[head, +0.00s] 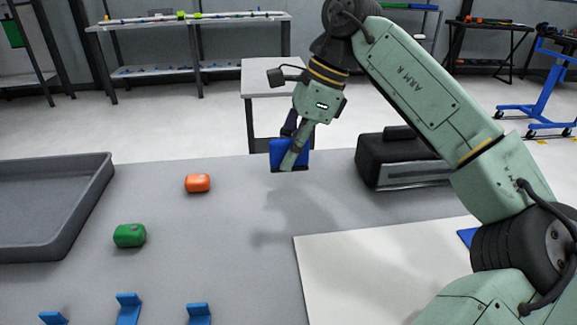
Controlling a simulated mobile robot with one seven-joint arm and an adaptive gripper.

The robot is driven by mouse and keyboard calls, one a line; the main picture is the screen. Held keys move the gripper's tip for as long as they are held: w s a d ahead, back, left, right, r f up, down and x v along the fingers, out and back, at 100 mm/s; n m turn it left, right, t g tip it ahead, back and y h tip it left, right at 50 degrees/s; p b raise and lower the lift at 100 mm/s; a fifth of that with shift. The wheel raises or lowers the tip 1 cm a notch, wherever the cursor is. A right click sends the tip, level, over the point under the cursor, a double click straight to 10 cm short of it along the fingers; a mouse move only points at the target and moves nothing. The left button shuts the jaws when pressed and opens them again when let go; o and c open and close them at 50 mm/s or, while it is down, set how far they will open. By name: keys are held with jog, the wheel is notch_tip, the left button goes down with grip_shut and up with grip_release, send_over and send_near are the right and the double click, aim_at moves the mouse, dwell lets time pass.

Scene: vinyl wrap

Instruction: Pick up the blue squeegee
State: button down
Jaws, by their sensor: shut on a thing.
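The blue squeegee (275,154) is a small flat blue piece with a dark lower edge. It is at the end of my arm, near the middle of the head view. My gripper (290,155) is shut on it, and one finger crosses in front of its face. A shadow on the grey table lies below and nearer, so the squeegee appears to be held above the surface. The far finger is mostly hidden.
An orange block (198,183) and a green block (130,235) lie left on the grey table (220,230). A grey tray (88,200) is far left. Several blue holders (128,308) stand at the front. A black case (395,165) and white sheet (375,265) are right.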

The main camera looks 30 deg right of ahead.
jog(key=s+d, duration=0.1)
jog(key=s, duration=0.4)
jog(key=s+d+b, duration=0.1)
jog(key=s, duration=0.4)
jog(key=s+d+r, duration=0.1)
jog(key=s, duration=0.4)
jog(key=shift+s+d+b, duration=0.15)
jog(key=shift+d+b, duration=0.25)
jog(key=c, duration=2.1)
grip_release()
grip_shut()
